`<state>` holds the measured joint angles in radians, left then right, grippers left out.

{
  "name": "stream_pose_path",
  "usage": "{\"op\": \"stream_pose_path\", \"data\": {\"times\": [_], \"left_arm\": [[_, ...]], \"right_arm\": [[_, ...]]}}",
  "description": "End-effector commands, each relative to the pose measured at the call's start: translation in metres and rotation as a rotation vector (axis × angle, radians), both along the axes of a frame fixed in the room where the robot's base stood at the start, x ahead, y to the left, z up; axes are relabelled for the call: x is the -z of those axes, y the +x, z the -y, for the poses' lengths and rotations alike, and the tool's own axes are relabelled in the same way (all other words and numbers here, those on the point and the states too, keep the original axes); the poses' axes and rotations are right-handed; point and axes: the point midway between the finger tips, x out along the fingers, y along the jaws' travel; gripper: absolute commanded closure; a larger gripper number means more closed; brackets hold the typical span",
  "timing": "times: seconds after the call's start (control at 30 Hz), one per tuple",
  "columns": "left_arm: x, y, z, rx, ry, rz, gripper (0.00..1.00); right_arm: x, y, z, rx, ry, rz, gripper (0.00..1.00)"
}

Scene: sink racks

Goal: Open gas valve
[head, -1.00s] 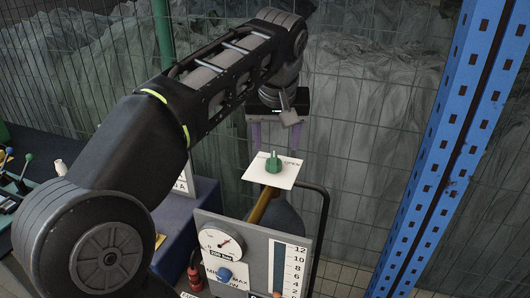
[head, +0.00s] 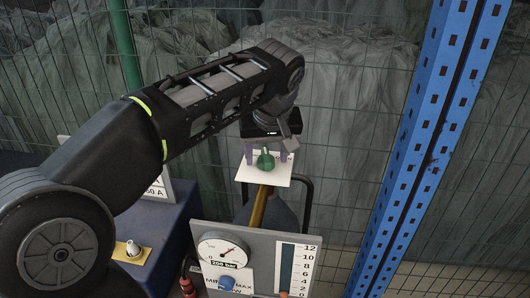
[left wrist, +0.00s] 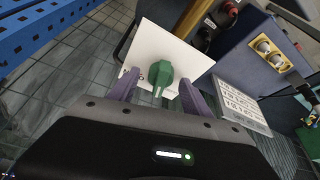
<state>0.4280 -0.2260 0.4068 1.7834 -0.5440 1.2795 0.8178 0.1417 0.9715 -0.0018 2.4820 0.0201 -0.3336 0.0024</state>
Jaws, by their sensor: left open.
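The gas valve is a green knob (head: 265,160) on a white square plate (head: 246,174) with lettering, at the top of a yellow-brown pipe (head: 259,205). My left gripper (head: 265,153) is at the knob, its two purple fingers apart on either side of it. In the left wrist view the green knob (left wrist: 160,75) lies between the fingertips of the open gripper (left wrist: 157,88), with a gap on each side. The plate (left wrist: 172,45) lies behind the knob; its lettering is partly hidden. My right gripper is not in view.
A gauge panel (head: 238,268) with a round dial and a level scale stands below the valve. A blue perforated post (head: 425,140) rises at right. A wire mesh fence (head: 350,130) stands behind. A blue box (head: 175,225) is at left.

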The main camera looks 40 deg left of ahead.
Motion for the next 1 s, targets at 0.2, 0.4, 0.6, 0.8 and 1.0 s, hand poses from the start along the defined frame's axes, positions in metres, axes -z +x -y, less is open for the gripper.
{"op": "stream_pose_path", "data": {"times": [0.2,0.4,0.6,0.8,1.0], "left_arm": [[-0.0003,-0.0001,-0.0002,0.000,0.000,0.000,0.58],[-0.0004,-0.0001,-0.0003,0.000,0.000,0.000,0.74],[-0.0006,-0.0001,-0.0002,0.000,0.000,0.000,0.91],[-0.0006,-0.0001,-0.0002,0.000,0.000,0.000,1.00],[-0.0004,-0.0003,-0.0003,0.012,0.000,0.001,1.00]], "right_arm": [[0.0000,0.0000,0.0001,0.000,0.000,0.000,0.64],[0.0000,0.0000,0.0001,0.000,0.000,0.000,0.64],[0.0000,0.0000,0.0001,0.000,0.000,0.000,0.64],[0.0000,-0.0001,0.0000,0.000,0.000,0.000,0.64],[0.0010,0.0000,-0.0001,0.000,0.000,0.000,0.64]]}}
